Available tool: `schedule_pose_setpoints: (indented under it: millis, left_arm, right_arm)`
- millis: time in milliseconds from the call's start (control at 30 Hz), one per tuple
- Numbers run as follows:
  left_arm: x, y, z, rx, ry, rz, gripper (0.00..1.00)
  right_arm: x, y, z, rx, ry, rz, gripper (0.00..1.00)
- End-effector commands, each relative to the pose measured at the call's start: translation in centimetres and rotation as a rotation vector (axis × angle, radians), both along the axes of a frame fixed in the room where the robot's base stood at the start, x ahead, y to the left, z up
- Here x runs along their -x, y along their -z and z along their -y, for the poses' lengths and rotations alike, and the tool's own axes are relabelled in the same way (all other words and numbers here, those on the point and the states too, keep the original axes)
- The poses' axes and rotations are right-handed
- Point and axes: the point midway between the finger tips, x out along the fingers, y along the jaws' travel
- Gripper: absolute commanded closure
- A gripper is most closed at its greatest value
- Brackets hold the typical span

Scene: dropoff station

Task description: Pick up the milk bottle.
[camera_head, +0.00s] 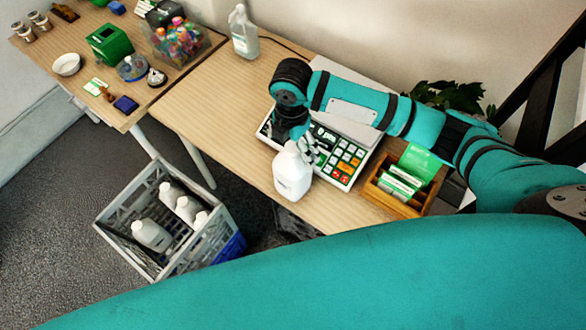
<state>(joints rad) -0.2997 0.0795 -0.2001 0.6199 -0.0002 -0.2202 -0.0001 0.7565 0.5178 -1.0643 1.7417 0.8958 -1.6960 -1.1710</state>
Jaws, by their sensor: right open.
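A white milk bottle (292,179) stands upright near the front edge of the wooden table, in front of the cash register. My right gripper (307,151) is open, just behind and beside the top of this bottle. The wrist partly hides the gripper, and I cannot tell whether the fingers touch the bottle. Another whitish jug (245,38) stands at the back of the table by the wall. Several white bottles (152,235) lie in the grey crate (118,243) on the floor. My left gripper is out of view.
The cash register (349,158) sits under my right arm. A wooden box with green packets (398,202) stands right of it. The table is clear left of the bottle.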

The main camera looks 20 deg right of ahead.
Motion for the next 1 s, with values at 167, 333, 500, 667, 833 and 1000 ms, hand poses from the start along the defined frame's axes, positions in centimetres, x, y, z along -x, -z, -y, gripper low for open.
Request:
schedule_pose_setpoints:
  millis: [167, 333, 500, 667, 833, 1000]
  left_arm:
    - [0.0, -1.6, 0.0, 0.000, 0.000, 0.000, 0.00]
    - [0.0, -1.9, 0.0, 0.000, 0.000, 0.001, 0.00]
    - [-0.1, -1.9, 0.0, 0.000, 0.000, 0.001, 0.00]
    - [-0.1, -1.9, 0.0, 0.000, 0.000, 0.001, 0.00]
    - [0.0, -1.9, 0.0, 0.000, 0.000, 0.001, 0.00]
    - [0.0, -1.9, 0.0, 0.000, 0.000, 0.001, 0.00]
  right_arm:
    - [0.4, 2.1, 0.2, 0.002, 0.003, -0.006, 0.00]
    - [0.3, 4.5, 0.3, 0.001, 0.002, -0.002, 0.00]
    - [0.3, 5.1, 0.3, 0.001, 0.000, 0.000, 0.00]
    - [0.3, 5.1, 0.3, 0.001, 0.000, 0.000, 0.04]
    - [0.3, 5.0, 0.3, 0.001, 0.001, 0.001, 0.26]
    - [0.3, 5.0, 0.3, 0.001, 0.001, 0.000, 0.48]
